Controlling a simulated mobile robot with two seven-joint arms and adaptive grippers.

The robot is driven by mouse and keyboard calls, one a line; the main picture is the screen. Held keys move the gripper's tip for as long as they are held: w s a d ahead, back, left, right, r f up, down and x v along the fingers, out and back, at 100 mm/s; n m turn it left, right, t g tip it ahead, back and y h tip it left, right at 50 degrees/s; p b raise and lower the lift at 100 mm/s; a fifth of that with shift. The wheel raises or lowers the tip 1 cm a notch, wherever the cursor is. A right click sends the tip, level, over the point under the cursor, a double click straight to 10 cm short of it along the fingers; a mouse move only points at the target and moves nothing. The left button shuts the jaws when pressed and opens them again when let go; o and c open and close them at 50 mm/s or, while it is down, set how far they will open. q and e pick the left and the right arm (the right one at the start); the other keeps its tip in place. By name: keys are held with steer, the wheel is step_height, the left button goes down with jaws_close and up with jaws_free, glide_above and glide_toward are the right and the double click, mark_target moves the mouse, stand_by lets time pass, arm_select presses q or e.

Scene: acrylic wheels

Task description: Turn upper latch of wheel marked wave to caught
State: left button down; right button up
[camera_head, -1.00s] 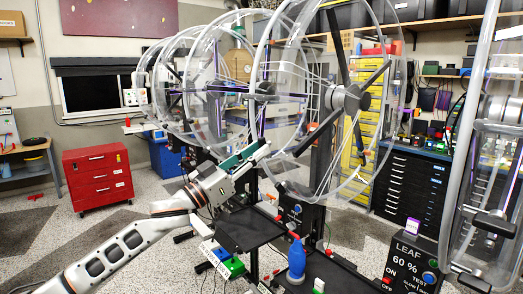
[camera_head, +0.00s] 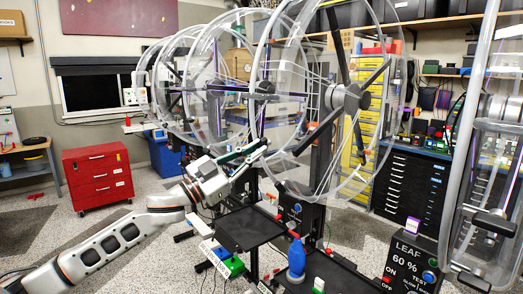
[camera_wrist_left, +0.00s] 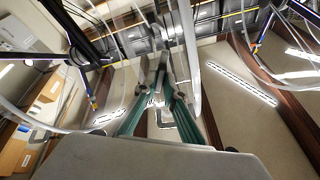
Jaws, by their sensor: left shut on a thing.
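A large clear wheel (camera_head: 262,62) stands upright in the middle of the head view; no wave mark can be read on it. My left gripper (camera_head: 262,149) reaches its left edge from the lower left. In the left wrist view the green fingers of my left gripper (camera_wrist_left: 158,88) come together at the tips, beside clear rim parts (camera_wrist_left: 189,60). It is shut on a small part at the wheel's edge, mostly hidden by the fingers, so I cannot tell how the latch is turned. My right gripper is not in view.
More clear wheels (camera_head: 168,72) stand behind to the left. Another wheel (camera_head: 457,150) stands close at the right. A red cabinet (camera_head: 97,178) is at the left, with open floor before it.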

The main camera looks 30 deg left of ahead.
arm_select(q)
steer(key=m, duration=0.3)
steer(key=shift+a+r+g+h, duration=0.1)
steer(key=shift+g+h, duration=0.2)
steer(key=shift+m, duration=0.5)
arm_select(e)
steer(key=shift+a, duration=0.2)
arm_select(q)
steer(key=m, duration=0.2)
steer(key=shift+r+m, duration=0.1)
steer(key=shift+m, duration=0.3)
steer(key=shift+m+g, duration=0.4)
steer(key=shift+m, duration=0.7)
